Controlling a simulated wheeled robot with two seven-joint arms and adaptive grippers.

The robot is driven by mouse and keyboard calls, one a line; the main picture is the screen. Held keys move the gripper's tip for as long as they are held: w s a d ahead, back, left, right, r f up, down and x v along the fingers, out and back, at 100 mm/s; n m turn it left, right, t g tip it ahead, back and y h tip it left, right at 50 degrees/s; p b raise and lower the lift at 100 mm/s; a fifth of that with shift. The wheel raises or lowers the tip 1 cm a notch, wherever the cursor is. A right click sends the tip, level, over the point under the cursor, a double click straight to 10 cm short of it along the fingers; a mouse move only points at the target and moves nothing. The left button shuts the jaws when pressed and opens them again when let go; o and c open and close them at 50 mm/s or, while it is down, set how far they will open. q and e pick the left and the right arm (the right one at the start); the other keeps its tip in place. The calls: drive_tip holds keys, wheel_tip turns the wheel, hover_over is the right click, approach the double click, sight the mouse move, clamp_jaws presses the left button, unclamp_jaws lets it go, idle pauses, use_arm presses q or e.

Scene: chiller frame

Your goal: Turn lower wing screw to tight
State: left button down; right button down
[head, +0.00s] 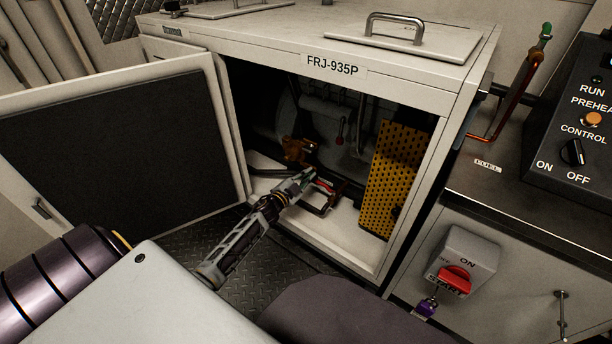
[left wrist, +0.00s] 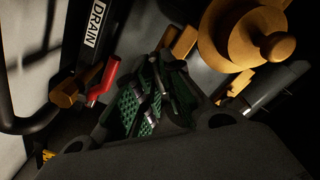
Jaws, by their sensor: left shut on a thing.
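My left gripper (head: 305,178) reaches from below into the open cabinet, low in its opening. In the left wrist view its green-padded fingers (left wrist: 152,98) are close together. A brass winged piece (left wrist: 181,42), apparently the lower wing screw, shows at the fingertips, partly hidden by them. The gripper is shut on it; how far it is turned cannot be told. A large round brass fitting (left wrist: 222,40) with a knob is beside it. The brass fitting (head: 297,150) in the head view is just above the gripper. My right gripper is not in view.
A red drain valve handle (left wrist: 104,82) is close left of the fingers, below a DRAIN label (left wrist: 95,24). The cabinet door (head: 110,150) stands open at left. A perforated yellow panel (head: 394,180) stands right inside. A control box (head: 575,130) is further right.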

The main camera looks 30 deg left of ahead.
use_arm(q)
drive_tip(key=shift+d+f+m+b, duration=0.15)
drive_tip(key=shift+m+b, duration=0.1)
drive_tip(key=shift+m, duration=2.05)
drive_tip(key=shift+f+m+b, duration=0.1)
drive_tip(key=shift+m+b, duration=0.1)
drive_tip(key=shift+m, duration=2.1)
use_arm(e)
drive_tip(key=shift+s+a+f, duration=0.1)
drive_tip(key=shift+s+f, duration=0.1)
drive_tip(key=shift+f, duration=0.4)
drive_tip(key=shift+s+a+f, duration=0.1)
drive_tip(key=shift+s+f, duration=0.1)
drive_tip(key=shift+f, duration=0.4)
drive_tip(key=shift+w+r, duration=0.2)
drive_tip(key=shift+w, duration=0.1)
use_arm(q)
drive_tip(key=c, duration=1.5)
unclamp_jaws()
drive_tip(key=shift+c, duration=0.2)
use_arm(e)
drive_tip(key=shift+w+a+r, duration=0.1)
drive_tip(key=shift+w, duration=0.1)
use_arm(q)
drive_tip(key=s+a, duration=0.1)
drive_tip(key=s, duration=1.1)
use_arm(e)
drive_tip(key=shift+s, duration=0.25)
